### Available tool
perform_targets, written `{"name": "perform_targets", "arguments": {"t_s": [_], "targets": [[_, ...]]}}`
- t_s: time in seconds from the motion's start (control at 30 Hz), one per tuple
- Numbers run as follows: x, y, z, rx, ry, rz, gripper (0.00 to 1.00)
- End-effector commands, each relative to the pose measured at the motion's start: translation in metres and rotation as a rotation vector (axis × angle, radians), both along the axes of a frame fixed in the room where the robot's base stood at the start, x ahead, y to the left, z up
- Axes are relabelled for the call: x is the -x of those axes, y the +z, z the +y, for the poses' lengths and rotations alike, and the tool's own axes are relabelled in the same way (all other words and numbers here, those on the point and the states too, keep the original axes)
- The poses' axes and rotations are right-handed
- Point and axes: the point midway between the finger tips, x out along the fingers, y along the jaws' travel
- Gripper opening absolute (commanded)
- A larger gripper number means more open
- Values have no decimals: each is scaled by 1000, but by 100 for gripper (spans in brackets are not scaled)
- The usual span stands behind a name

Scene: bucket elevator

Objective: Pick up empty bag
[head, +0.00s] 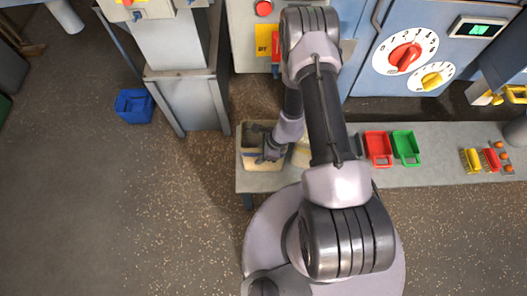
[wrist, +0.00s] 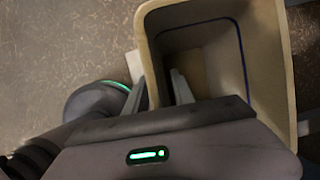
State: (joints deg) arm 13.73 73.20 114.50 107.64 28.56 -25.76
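A beige, open-topped, bag-like container (head: 248,136) stands at the left end of the grey bench in the head view. In the wrist view the same container (wrist: 273,30) fills the upper right. It looks empty, with a dark blue line on its inner walls. My gripper (wrist: 168,84) is at its near-left wall, one finger outside and the other inside the opening. The fingers are apart with the wall between them; firm contact does not show. In the head view my gripper (head: 268,150) is over the container's right part and hides some of it.
The grey bench (head: 440,168) carries red (head: 378,149) and green (head: 405,146) bins, and smaller yellow (head: 470,160) and red baskets at right. A blue bin (head: 135,106) sits on the floor at left. Blue machinery with dials (head: 405,57) stands behind. Floor at lower left is clear.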

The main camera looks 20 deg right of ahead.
Motion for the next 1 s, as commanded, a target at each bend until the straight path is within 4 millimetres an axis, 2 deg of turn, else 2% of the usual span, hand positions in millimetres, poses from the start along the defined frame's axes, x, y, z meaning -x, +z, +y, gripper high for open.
{"name": "perform_targets", "arguments": {"t_s": [0.77,0.9,1.0], "targets": [[-1,-4,0,-1,-1,-1,30],[-1,-3,0,-1,-1,-1,2],[-1,-3,0,-1,-1,-1,0]]}}
